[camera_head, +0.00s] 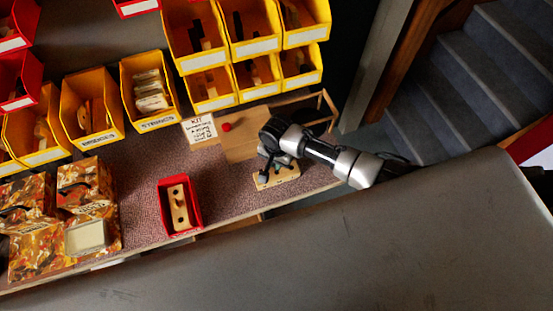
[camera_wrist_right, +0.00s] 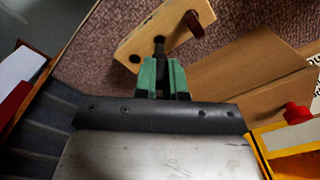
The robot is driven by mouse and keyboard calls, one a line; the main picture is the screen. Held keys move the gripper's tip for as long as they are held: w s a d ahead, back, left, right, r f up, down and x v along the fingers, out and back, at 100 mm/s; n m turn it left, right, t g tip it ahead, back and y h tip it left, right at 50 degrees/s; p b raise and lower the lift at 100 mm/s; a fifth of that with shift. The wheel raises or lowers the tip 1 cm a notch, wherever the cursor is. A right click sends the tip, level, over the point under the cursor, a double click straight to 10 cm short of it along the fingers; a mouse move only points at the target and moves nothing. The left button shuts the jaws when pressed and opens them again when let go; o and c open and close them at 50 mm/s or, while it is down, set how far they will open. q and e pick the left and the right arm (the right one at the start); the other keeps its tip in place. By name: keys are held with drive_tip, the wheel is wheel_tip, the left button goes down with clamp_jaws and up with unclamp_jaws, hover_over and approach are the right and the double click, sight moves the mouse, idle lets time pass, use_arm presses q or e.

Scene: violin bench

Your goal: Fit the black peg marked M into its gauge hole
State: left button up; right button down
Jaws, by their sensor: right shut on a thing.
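The wooden gauge block (camera_head: 290,175) lies on the bench under my right gripper (camera_head: 267,173). In the right wrist view the block (camera_wrist_right: 150,35) shows a dark open hole near its near end, and a reddish-brown peg (camera_wrist_right: 196,24) stands up from its far end. My right gripper (camera_wrist_right: 163,72) has green fingertips shut on a black peg (camera_wrist_right: 159,47). The peg's tip is over or at the block, beside the dark hole; I cannot tell whether it is in a hole. The M mark is not readable. My left gripper is out of view.
A brown wooden board (camera_head: 242,148) and a white KIT card (camera_head: 199,129) lie behind the block. A red tray (camera_head: 164,209) holding a wooden piece stands to the left. Yellow bins (camera_head: 158,122) line the back. Bare bench top lies between tray and block.

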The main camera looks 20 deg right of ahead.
drive_tip(key=shift+p, duration=0.65)
idle(0.9)
drive_tip(key=shift+f+b, duration=1.45)
drive_tip(key=shift+f, duration=0.75)
drive_tip(key=c, duration=1.1)
unclamp_jaws()
wheel_tip(320, 180, up, 11)
drive_tip(key=shift+f, duration=0.1)
